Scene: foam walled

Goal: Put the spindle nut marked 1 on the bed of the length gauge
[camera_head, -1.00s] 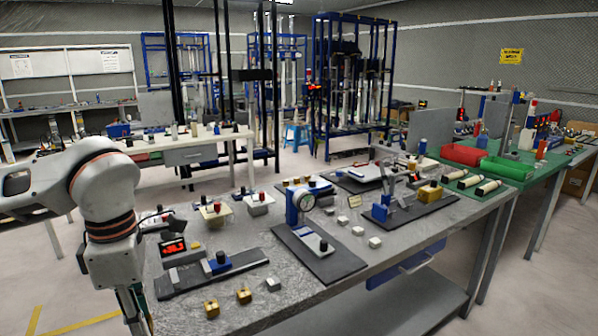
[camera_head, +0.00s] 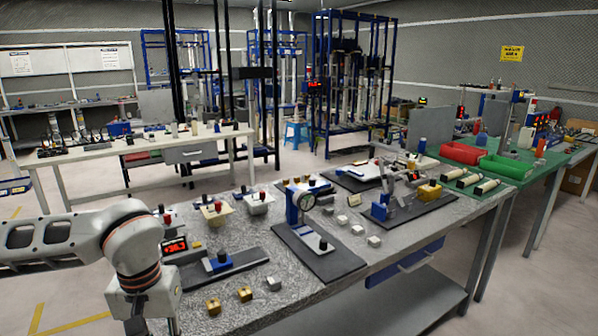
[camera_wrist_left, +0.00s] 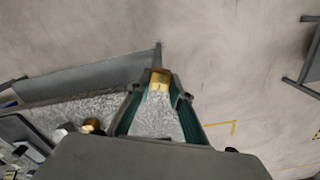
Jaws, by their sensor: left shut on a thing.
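My left gripper (camera_wrist_left: 160,88) is shut on a brass-coloured nut (camera_wrist_left: 160,78), held at its fingertips beyond the bench edge in the left wrist view; no number is readable on it. In the head view the fingers are cut off by the bottom edge, below my left wrist. What looks like the length gauge is a long dark bed (camera_head: 245,259) with a blue block (camera_head: 220,261), beside a red digital readout (camera_head: 175,246). Two brass nuts (camera_head: 212,306) (camera_head: 244,293) and a grey one (camera_head: 273,284) stand in front of it. My right gripper is not in view.
A dial gauge (camera_head: 306,202) on a dark plate stands right of the bed. Several pale blocks (camera_head: 357,230) and another blue fixture (camera_head: 380,208) lie further right. Pale boxes with red knobs (camera_head: 215,213) stand behind the bed. Grey bench top (camera_head: 310,292) is bare near the front edge.

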